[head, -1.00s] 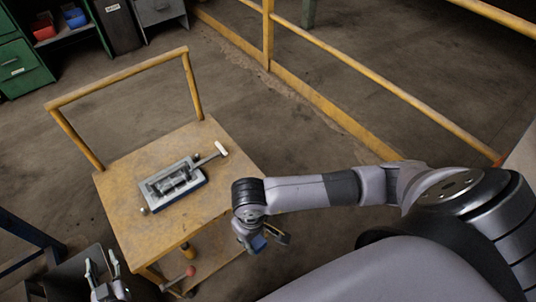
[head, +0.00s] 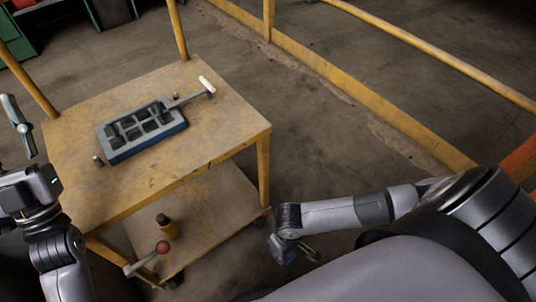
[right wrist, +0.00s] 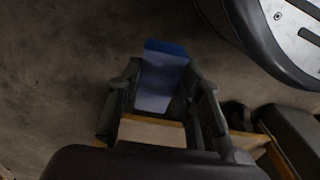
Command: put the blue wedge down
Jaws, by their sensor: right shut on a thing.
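The blue wedge (right wrist: 165,76) is between the fingers of my right gripper (right wrist: 162,108) in the right wrist view, its broad face showing. In the head view my right gripper (head: 294,252) is shut on it, to the right of the yellow cart (head: 225,110) and clear of its top. Only a little of the wedge shows there, dark and small. My left gripper (head: 18,125) is at the left edge of the head view, beside the cart; only part of its fingers shows, so its opening is unclear.
A grey and blue brick mould (head: 143,130) with a white-handled lever (head: 207,85) lies on the cart top. A yellow railing (head: 350,110) runs behind.

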